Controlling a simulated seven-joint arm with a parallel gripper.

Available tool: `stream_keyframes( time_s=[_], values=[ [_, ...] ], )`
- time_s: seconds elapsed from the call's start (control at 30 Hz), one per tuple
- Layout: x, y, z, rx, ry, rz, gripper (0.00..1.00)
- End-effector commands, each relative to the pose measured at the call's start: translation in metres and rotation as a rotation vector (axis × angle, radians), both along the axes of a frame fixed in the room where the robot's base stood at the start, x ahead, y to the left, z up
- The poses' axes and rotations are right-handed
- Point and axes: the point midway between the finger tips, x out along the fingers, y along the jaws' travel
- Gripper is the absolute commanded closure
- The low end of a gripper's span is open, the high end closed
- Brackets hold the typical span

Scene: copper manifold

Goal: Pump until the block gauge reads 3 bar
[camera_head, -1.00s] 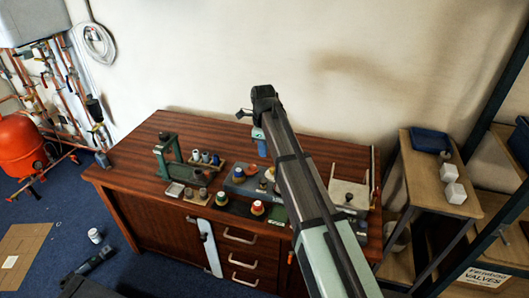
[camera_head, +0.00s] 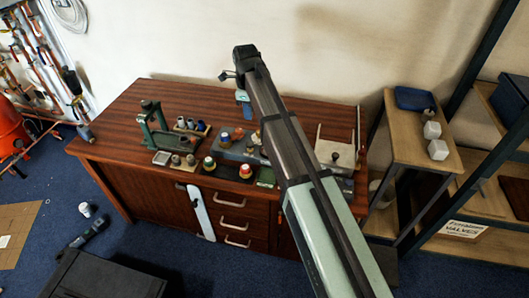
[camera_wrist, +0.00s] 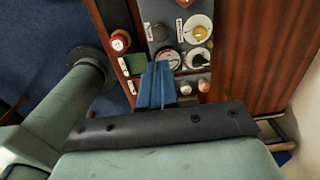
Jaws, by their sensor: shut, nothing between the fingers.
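The grey block (camera_head: 245,149) sits on the wooden bench, partly hidden behind my arm in the head view. In the wrist view the block (camera_wrist: 160,14) carries a dial with a yellow knob (camera_wrist: 199,32) and two small round faces, one pale (camera_wrist: 168,58) and one with a dark pointer or knob (camera_wrist: 198,58). Their readings are too small to make out, and I cannot tell which is the block gauge. My gripper (camera_wrist: 157,84) is shut and empty, its blue fingers together. In the head view my gripper (camera_head: 243,97) is over the back of the bench. I cannot identify the pump.
A green press-like stand (camera_head: 151,128) and small fittings (camera_head: 190,125) stand on the bench left of the block. Red-and-yellow knobs (camera_head: 246,171) are at its front. A pale plate device (camera_head: 336,151) is on the right. A shelf (camera_head: 415,128) stands beside the bench. The bench's back left is clear.

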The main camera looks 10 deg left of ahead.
Motion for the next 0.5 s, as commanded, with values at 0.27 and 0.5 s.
stream_keyframes(
  time_s=[0.27, 0.5],
  values=[
    [0.002, 0.001, 0.018, -0.001, 0.002, 0.0, 1.0],
    [0.002, 0.001, 0.016, -0.002, 0.002, 0.0, 1.0]
  ],
)
